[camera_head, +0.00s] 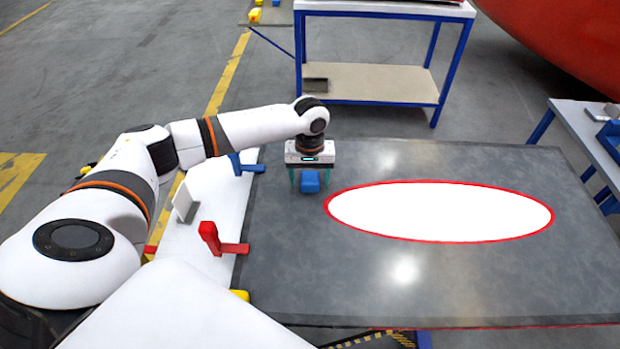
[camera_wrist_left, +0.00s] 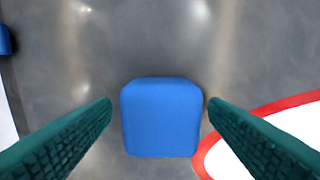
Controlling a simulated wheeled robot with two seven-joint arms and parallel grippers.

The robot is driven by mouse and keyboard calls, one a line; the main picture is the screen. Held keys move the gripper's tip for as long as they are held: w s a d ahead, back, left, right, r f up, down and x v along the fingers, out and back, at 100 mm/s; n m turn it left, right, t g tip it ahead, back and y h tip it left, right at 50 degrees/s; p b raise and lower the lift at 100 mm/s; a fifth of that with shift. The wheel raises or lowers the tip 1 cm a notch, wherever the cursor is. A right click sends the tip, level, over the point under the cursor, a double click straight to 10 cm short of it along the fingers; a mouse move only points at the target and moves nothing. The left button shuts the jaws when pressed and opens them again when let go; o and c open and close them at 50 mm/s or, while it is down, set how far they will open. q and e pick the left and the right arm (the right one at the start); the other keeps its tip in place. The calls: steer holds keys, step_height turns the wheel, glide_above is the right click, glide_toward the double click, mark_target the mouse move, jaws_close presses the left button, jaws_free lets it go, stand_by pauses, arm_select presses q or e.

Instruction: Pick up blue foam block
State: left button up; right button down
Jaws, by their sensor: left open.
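The blue foam block (camera_head: 310,182) lies on the dark grey table top (camera_head: 400,281), left of the white oval with the red rim (camera_head: 440,210). In the left wrist view the block (camera_wrist_left: 161,118) sits centred between the two green fingers. My left gripper (camera_head: 309,184) points down over the block, with a finger on each side. In the left wrist view the left gripper (camera_wrist_left: 159,103) is open, with a small gap seen on both sides of the block. My right gripper is in neither view.
A blue clamp (camera_head: 244,165) and a red clamp (camera_head: 222,241) stand along the table's left side, by a white surface (camera_head: 205,215). A blue-framed workbench (camera_head: 370,83) stands behind. The table right of the block is clear around the oval.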

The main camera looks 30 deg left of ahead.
arm_select(q)
steer(key=c, duration=1.1)
steer(key=shift+o, duration=0.2)
